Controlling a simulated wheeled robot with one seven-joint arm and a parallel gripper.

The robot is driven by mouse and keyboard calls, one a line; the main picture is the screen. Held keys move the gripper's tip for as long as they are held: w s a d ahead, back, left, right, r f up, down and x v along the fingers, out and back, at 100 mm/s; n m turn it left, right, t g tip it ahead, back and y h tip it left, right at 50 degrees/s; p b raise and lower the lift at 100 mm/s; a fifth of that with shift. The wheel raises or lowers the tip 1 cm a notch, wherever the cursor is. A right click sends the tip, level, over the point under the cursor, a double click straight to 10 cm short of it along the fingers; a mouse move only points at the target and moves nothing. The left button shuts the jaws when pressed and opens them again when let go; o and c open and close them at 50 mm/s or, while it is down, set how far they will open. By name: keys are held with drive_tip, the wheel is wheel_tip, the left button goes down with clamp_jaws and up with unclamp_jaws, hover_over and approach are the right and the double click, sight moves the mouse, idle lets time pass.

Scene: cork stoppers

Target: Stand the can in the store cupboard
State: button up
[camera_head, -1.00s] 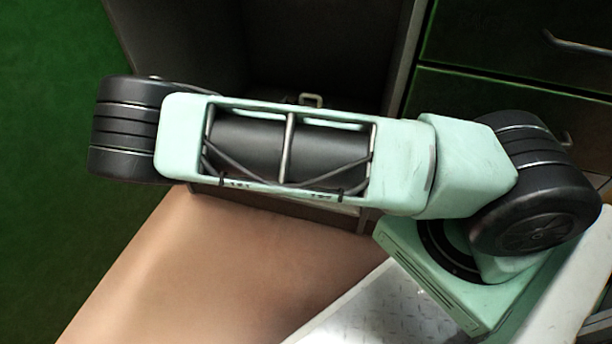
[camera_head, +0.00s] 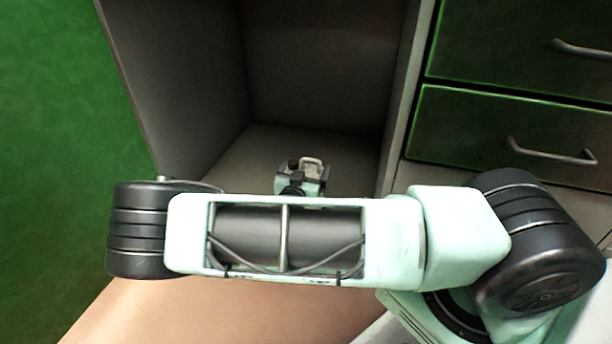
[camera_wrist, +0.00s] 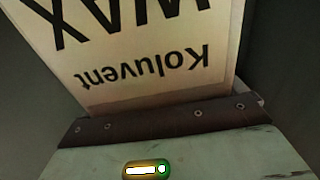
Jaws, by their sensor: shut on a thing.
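The store cupboard (camera_head: 185,90) is open in front of me in the head view, with dark side walls, a back and a bare-looking floor. My gripper (camera_head: 303,178) shows small beyond my forearm, at the cupboard's opening or inside it. A pale loop stands up by the gripper; I cannot tell whether it belongs to the can. In the wrist view the cream can (camera_wrist: 140,88) fills the upper middle, with the dark words "WAX" and "Koluvent" upside down. My gripper is shut on it. In the head view the can's body is hidden or too small to make out.
Green drawers (camera_head: 510,125) with metal handles stand right of the cupboard, past a grey upright panel (camera_head: 405,100). A green surface (camera_head: 50,150) lies to the left. A tan surface (camera_head: 130,310) lies in front. My forearm hides the cupboard's front edge.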

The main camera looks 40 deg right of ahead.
drive_tip(key=shift+r, duration=0.1)
drive_tip(key=o, duration=1.7)
drive_tip(key=shift+f, duration=0.25)
drive_tip(key=shift+r, duration=0.1)
